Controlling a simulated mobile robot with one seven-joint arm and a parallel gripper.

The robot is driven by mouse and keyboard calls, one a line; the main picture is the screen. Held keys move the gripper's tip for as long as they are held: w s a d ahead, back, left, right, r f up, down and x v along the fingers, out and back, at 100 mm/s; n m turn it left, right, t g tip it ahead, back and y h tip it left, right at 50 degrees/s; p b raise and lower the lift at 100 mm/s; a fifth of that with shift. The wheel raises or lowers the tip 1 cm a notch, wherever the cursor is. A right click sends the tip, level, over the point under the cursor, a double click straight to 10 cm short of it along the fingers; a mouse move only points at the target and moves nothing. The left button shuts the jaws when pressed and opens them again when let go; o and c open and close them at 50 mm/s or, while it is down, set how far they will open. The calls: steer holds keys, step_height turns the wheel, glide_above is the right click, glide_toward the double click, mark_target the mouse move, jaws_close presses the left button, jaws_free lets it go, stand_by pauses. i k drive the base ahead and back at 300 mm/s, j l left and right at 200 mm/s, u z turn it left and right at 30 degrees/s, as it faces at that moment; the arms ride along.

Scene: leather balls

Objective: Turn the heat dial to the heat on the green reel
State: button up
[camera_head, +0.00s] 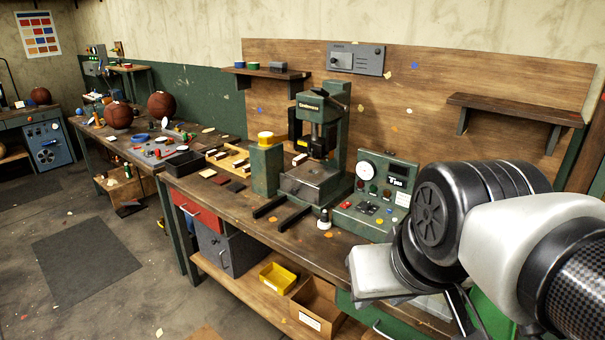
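The green control box (375,196) stands on the workbench, right of the green press (318,150). Its face carries a round white gauge (366,170), a dark label plate and several small knobs and lamps in red, green and black. I cannot tell which is the heat dial or where it points. A small green round piece (252,65), possibly the green reel, sits on the left wall shelf beside a blue one; any heat marking on it is too small to read. My arm's end is at the lower right, in front of the box; my gripper's fingers cannot be made out clearly.
A yellow-topped green post (265,158) stands left of the press. A small bottle (324,219) is at the bench's front, near the control box. A wooden tray (228,157) and dark blocks lie farther left. An empty-looking right wall shelf (515,108) hangs above. Open floor lies left.

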mark_target(366, 205)
steer(key=i+j+z, duration=0.1)
steer(key=i+j, duration=0.15)
steer(key=i+j+z, duration=0.1)
steer(key=j, duration=0.35)
steer(key=i+j+z, duration=0.1)
steer(key=i+j, duration=0.45)
steer(key=j, duration=0.15)
steer(key=i+j, duration=0.25)
steer(key=j, duration=0.15)
steer(key=i+z, duration=0.1)
